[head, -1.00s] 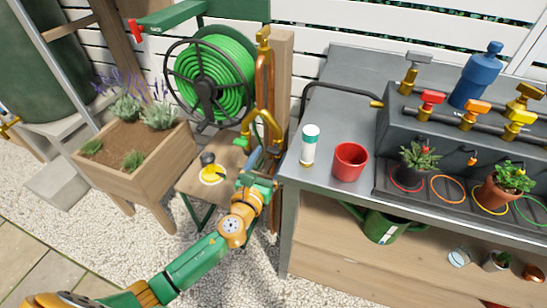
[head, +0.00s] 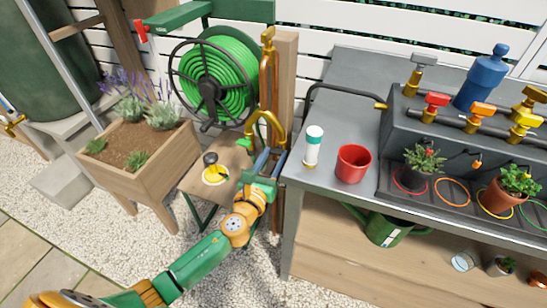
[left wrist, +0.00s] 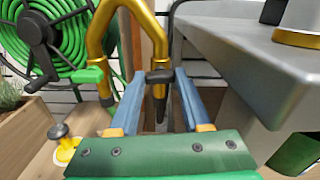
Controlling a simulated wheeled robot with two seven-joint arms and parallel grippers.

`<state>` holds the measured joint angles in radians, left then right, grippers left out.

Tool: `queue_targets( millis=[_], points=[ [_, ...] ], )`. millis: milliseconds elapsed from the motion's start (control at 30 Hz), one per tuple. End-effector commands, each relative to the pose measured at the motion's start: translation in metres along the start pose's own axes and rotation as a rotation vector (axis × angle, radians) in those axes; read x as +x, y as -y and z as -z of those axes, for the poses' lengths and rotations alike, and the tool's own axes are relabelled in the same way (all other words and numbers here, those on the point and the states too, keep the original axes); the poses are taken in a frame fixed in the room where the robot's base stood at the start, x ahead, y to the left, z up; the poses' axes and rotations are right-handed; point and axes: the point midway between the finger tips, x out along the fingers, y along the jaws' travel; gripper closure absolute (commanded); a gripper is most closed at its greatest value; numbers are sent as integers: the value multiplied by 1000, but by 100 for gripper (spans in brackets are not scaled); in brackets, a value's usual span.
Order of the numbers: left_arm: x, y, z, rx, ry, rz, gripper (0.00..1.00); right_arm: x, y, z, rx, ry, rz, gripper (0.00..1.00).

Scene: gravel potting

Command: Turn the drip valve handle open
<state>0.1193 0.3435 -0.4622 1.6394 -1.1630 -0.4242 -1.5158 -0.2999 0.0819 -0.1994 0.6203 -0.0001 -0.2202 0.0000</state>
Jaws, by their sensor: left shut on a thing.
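A brass standpipe with a forked, arched outlet (head: 253,120) rises beside the bench's left end. In the left wrist view the brass fork (left wrist: 103,35) carries a green handle (left wrist: 88,75) on its left branch and a dark handle (left wrist: 160,76) on its right branch, which looks like the drip valve handle. My left gripper (head: 268,160) is at the right branch. In the left wrist view its two blue fingers (left wrist: 158,95) reach up on either side of the dark handle and are shut on it. The contact itself is partly hidden. My right gripper is not in view.
A grey bench (head: 320,178) stands close right of my left gripper, with a white-and-green bottle (head: 312,147), a red pot (head: 352,163) and a valve manifold (head: 455,125). A green hose reel (head: 235,75) and a planter (head: 150,165) are to the left.

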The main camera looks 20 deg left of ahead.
Motion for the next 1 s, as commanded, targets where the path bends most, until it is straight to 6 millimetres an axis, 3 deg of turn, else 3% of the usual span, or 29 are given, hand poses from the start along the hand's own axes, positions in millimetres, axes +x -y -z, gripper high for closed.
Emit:
queue_targets(
  millis=[1000],
  points=[
    [0,-2,3,-942,-1,-1,100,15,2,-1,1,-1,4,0]
  ],
)
